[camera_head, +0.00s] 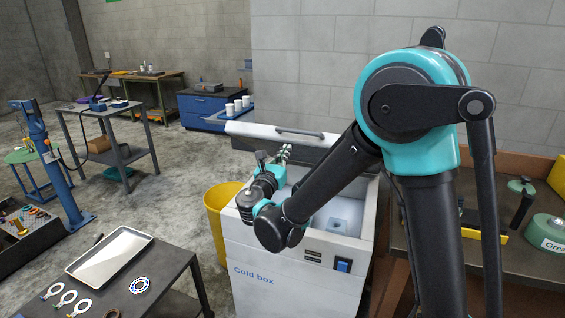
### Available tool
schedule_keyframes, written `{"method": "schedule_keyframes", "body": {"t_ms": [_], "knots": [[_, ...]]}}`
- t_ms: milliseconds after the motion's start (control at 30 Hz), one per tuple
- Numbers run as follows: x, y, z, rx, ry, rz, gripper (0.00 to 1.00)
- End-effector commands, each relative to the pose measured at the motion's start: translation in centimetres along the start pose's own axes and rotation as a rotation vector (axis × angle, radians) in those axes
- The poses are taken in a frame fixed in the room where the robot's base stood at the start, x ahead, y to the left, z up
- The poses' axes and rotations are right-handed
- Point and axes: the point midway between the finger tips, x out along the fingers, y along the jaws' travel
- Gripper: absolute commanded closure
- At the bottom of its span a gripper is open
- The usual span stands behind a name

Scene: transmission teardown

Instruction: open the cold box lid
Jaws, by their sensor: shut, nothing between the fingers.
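The white cold box (265,284) stands in the middle, its name on the front. Its lid (240,127) is raised at the back, with a grey handle (300,133) along its upper edge. The box's opening shows, with a pale interior and a small square fitting (339,225) inside. My gripper (285,151) is shut and empty, in front of the raised lid and below the handle. I cannot tell whether it touches the lid. My arm hides part of the opening and the lid's right side.
A yellow bin (217,215) stands against the box's left side. A dark table with a metal tray (110,256) and several rings is at front left. Open floor lies at left.

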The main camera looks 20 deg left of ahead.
Motion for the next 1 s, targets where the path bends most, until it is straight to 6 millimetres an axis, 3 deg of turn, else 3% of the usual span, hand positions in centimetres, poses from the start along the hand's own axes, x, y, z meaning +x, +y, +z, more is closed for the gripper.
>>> {"method": "schedule_keyframes", "body": {"t_ms": [667,1000], "knots": [[1.0,-0.1,1.1,0.001,0.020,-0.001,1.00],[5.0,-0.2,5.0,0.001,0.126,-0.003,1.00]]}}
